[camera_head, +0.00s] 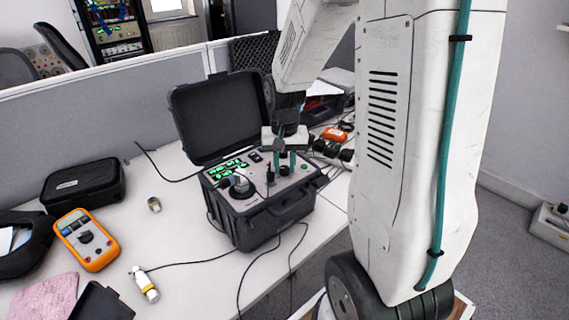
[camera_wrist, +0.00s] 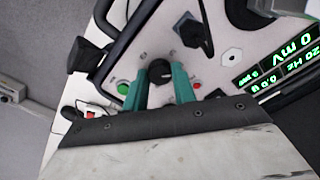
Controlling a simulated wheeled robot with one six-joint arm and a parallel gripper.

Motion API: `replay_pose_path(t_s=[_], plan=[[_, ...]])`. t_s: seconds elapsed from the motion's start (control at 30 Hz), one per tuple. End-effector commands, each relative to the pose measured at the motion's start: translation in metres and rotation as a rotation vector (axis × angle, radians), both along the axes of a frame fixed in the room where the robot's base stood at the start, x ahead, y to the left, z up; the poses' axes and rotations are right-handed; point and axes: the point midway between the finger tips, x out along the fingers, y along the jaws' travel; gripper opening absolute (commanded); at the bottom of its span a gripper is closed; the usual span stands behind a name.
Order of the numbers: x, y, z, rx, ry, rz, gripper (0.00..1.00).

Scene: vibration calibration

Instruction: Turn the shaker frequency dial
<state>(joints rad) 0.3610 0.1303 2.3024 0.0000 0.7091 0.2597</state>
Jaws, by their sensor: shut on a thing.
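The shaker unit is an open black case (camera_head: 268,218) on the desk, with a light panel carrying green displays (camera_head: 228,168). My gripper (camera_head: 285,160) reaches down over the right part of the panel. In the wrist view, the two teal fingers of my gripper (camera_wrist: 160,82) stand on either side of a round black dial (camera_wrist: 159,71) and are shut on it. The dial (camera_head: 285,171) shows small below the fingers in the head view. Green displays (camera_wrist: 285,65) reading "0 mV" and "20 Hz" show at the right of the wrist view. The dial's lower side is partly hidden.
A green button (camera_wrist: 123,88) and a red one (camera_wrist: 197,85) flank the dial. The raised lid (camera_head: 220,115) stands behind the panel. An orange multimeter (camera_head: 87,240), a black pouch (camera_head: 84,184), a small cylindrical sensor (camera_head: 145,284) and loose cables lie on the desk.

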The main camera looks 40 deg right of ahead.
Motion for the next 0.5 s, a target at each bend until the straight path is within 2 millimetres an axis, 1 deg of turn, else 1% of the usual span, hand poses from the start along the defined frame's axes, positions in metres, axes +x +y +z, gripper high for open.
replay_pose_path(t_s=[0.47,0.5], plan=[[0.0005,-0.0002,0.0002,-0.001,-0.002,-0.016,0.04],[0.0005,-0.0002,0.0002,-0.001,-0.002,-0.016,0.29]])
